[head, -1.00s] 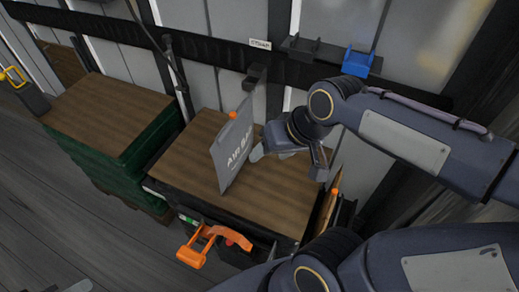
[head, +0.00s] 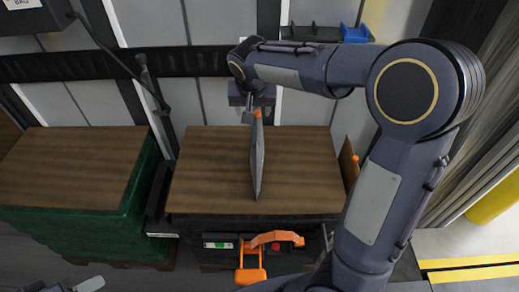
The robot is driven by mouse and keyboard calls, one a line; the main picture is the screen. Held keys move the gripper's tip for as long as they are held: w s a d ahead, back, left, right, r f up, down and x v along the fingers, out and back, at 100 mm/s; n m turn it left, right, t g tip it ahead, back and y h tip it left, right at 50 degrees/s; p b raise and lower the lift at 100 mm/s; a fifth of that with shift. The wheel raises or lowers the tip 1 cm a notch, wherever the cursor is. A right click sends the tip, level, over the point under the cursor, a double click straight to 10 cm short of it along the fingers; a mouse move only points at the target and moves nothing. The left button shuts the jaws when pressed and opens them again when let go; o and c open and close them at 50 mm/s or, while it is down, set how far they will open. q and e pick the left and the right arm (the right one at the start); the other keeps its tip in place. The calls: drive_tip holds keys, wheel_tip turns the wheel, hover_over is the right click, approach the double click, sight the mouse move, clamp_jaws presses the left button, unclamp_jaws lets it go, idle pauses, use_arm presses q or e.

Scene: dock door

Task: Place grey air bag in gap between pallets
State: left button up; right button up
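Whether the bag's lower edge touches the top is unclear. The left pallet load (head: 75,165) has a brown top and green sides. The narrow dark gap (head: 160,190) between the pallets lies left of the bag. Part of my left gripper (head: 75,286) shows at the bottom left edge, mostly cut off.
An orange tool (head: 265,258) hangs at the right pallet's front. A dark post with a cable (head: 152,85) rises behind the gap. A blue holder (head: 355,34) is on the back wall. A brown board (head: 348,165) stands at the pallet's right side.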

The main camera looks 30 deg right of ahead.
sight(257, 116)
drive_tip(key=x, duration=0.5)
drive_tip(key=p+x, duration=0.1)
drive_tip(key=x, duration=0.1)
drive_tip(key=shift+s+d+f, duration=0.1)
drive_tip(key=shift+d+f, duration=0.15)
drive_tip(key=shift+d, duration=0.2)
clamp_jaws()
